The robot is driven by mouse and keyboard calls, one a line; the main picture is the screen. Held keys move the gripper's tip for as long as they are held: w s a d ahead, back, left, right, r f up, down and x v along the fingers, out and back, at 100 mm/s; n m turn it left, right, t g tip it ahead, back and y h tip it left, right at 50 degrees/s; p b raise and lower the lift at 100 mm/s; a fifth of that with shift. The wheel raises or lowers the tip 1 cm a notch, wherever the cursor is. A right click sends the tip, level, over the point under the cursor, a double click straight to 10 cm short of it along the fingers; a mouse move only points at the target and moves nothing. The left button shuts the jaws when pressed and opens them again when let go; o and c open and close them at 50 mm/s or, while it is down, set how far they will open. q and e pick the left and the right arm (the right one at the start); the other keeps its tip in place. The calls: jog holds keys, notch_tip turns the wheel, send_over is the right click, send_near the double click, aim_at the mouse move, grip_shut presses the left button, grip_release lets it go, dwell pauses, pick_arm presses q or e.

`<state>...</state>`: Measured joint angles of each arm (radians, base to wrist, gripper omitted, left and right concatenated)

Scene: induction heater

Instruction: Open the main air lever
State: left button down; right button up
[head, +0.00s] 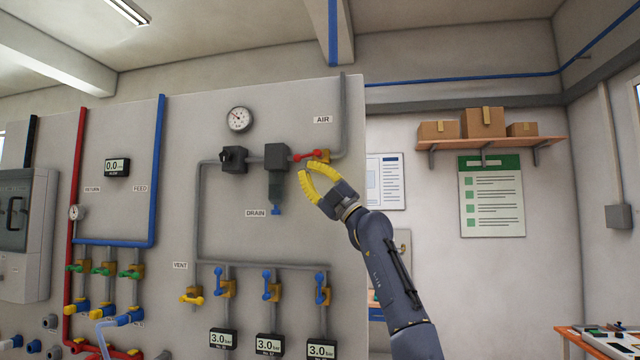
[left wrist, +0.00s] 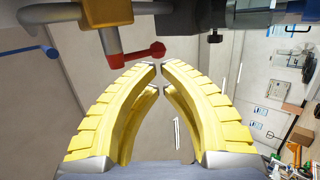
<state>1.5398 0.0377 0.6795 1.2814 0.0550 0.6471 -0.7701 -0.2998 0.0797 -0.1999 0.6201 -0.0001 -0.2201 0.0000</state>
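The main air lever (head: 306,155) is red, with a ball end, on a brass valve (head: 321,155) below the AIR sign. The lever lies roughly along the horizontal pipe, its ball end pointing left. In the left wrist view the red lever (left wrist: 137,54) reaches from the brass valve to just above my fingertips. My left gripper (head: 306,168) has yellow fingers that bow apart, with their tips almost together. The tips are just below the lever's ball end, with nothing seen between them. I cannot tell whether they touch it. My right gripper is not in view.
A dark filter block (head: 277,157) sits left of the lever, with a blue drain knob (head: 276,210) below. A gauge (head: 239,119) is mounted above. Blue-handled valves (head: 267,285) line the lower pipe. A shelf (head: 490,143) with boxes hangs at right.

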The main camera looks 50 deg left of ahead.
aim_at(308, 156)
pick_arm(q)
jog(key=shift+x, duration=1.65)
jog(key=shift+w+d+r, duration=0.1)
